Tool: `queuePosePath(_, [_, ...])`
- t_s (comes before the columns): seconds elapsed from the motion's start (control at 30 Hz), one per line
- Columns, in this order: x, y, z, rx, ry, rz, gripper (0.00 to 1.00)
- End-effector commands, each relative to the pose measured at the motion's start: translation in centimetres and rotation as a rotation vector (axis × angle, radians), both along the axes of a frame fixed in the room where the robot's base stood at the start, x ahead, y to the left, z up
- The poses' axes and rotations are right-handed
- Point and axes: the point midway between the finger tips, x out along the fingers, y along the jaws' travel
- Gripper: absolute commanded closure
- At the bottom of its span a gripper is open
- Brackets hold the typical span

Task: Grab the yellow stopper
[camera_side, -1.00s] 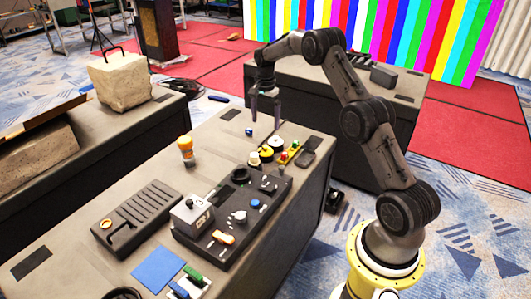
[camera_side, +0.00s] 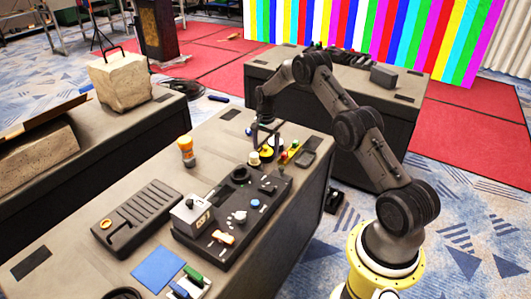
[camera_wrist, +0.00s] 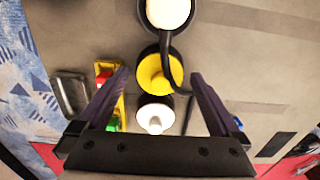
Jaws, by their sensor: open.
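The yellow stopper (camera_wrist: 157,75) is a round yellow piece with a raised knob, set in a dark ring in the wrist view. In the side view the yellow stopper (camera_side: 267,156) is partly hidden by my gripper. My gripper (camera_side: 267,145) is open and low over the table at the stopper. In the wrist view my gripper (camera_wrist: 160,76) has one finger on each side of the yellow stopper, with nothing held. The height of the fingertips above it is hard to tell.
A white stopper (camera_wrist: 155,116) and a cream stopper (camera_wrist: 168,12) stand in line with the yellow one. A dark curved cable or handle passes at its right. A yellow holder (camera_wrist: 107,72) with red and green pieces is at the left. A black control panel (camera_side: 235,215) is nearby.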

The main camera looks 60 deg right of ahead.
Motion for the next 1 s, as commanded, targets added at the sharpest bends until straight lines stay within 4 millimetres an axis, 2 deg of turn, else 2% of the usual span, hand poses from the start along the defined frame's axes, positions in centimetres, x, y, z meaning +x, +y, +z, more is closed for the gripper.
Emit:
queuePosePath(0.23, [0.01, 0.0, -0.15, 0.0, 0.0, 0.0, 0.0])
queuePosePath(0.67, [0.01, 0.01, -0.12, 0.0, 0.0, 0.0, 0.77])
queuePosePath(1.0, [0.04, -0.01, 0.23, -0.001, -0.001, 0.0, 0.79])
